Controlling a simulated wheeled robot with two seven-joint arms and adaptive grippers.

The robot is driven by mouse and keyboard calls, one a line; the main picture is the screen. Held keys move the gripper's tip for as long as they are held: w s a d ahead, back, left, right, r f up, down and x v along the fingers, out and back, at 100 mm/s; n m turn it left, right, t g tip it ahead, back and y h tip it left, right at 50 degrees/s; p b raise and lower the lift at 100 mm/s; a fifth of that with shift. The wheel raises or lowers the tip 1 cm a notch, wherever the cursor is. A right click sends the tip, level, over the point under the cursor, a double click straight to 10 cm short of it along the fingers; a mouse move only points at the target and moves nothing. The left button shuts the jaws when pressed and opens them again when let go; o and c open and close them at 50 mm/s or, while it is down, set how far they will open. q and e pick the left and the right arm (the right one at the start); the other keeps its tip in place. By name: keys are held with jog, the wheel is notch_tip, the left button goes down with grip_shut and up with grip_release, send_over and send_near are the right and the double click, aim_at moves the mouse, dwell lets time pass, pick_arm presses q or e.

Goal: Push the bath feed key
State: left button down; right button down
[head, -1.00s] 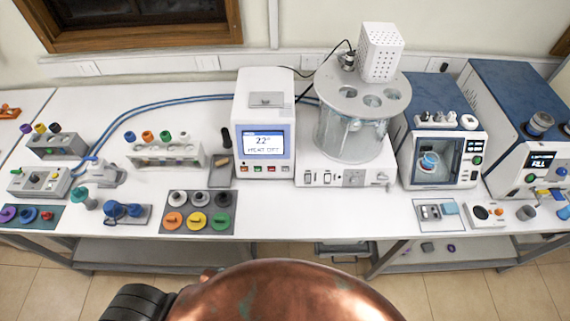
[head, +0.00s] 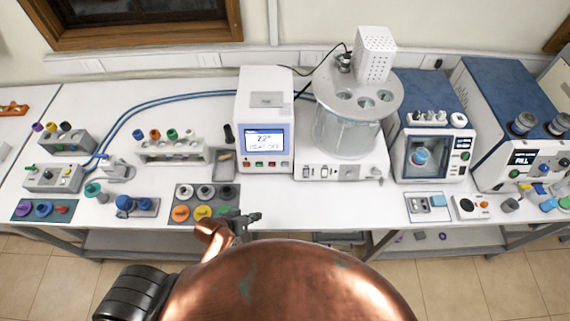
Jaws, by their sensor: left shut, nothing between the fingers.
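The white controller (head: 266,105) stands at the middle of the bench, with a lit screen (head: 264,141) that seems to read 2.2 and HEAT OFF. A row of small coloured keys (head: 265,164) sits below the screen. To its right is the clear glass bath (head: 346,130) on a white base (head: 340,171) with switches on its front. I cannot read which key is the bath feed key. My left gripper (head: 250,218) is shut and empty, over the bench's front edge by the coloured caps, below and apart from the controller. My right gripper is not in view.
A mat (head: 232,187) with coloured caps lies just beyond my left gripper. A tube rack (head: 172,153) and a small dark-topped tray (head: 223,168) stand left of the controller. Blue-and-white instruments (head: 428,95) fill the right. Bare bench lies in front of the bath.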

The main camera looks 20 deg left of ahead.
aim_at(285, 165)
pick_arm(q)
jog(key=w+d+r+n+t+h, duration=0.1)
jog(key=w+d, duration=0.1)
jog(key=w, duration=0.1)
jog(key=w+d+r+n+t+h, duration=0.1)
jog(key=w+d, duration=0.2)
jog(key=w+d+n+t+h, duration=0.1)
jog(key=w+d, duration=0.1)
jog(key=w, duration=0.1)
jog(key=shift+w+d+r+t+h, duration=0.15)
jog(key=shift+d+r+t+h, duration=0.15)
jog(key=shift+r, duration=0.1)
jog(key=w+n+t, duration=0.1)
jog(key=w+r+n, duration=0.1)
jog(key=w, duration=0.1)
jog(key=w+n+t, duration=0.1)
jog(key=shift+w+a+r+n+t+h+p, duration=0.25)
jog(key=shift+w+r+n+t+h+p, duration=0.05)
jog(key=shift+w+r+n+p, duration=0.1)
